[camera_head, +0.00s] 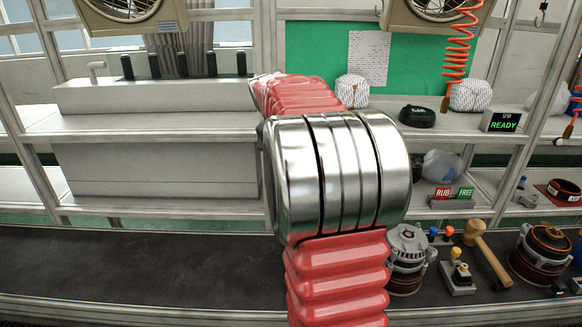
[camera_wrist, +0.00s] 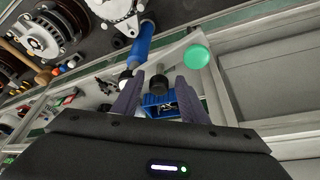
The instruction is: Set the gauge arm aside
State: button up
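In the wrist view, the two dark fingers of my gripper (camera_wrist: 158,84) stand apart. A dark round-headed knob (camera_wrist: 158,86) shows between them, with no visible contact on both sides. A blue cylinder (camera_wrist: 143,43) with a dark end lies just beyond the left finger, close to a silver alternator housing (camera_wrist: 114,10). A green round disc (camera_wrist: 196,57) is beyond the right finger. I cannot tell for sure which of these parts belongs to the gauge arm. In the head view, my own arm fills the middle and my gripper does not show.
A blue bin (camera_wrist: 160,105) lies beyond the fingers. A RUB/FREE sign (camera_head: 452,194) stands behind. The belt's left part is clear.

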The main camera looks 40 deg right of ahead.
jog(key=shift+r, duration=0.1)
jog(key=v, duration=1.3)
jog(key=shift+a+r, duration=0.15)
jog(key=shift+a, duration=0.05)
dwell(0.3)
jog(key=s+a+f+n+t+y, duration=0.1)
jog(key=s+a+f+n, duration=0.1)
jog(key=a+f+n, duration=0.7)
jog(key=s+a+f+n+t+y, duration=0.1)
jog(key=s+a+f+n, duration=0.1)
jog(key=s+a, duration=0.3)
jog(key=s+a+f+n+t+y, duration=0.1)
jog(key=s+a, duration=0.4)
jog(key=a, duration=0.6)
jog(key=s+a+f+n+t+y, duration=0.1)
jog(key=s+a+f+n, duration=0.2)
jog(key=a, duration=0.5)
jog(key=s+f, duration=0.1)
jog(key=s, duration=0.1)
jog(key=shift+s+a+f, duration=0.2)
jog(key=shift+s+f, duration=0.05)
jog(key=shift+s, duration=0.1)
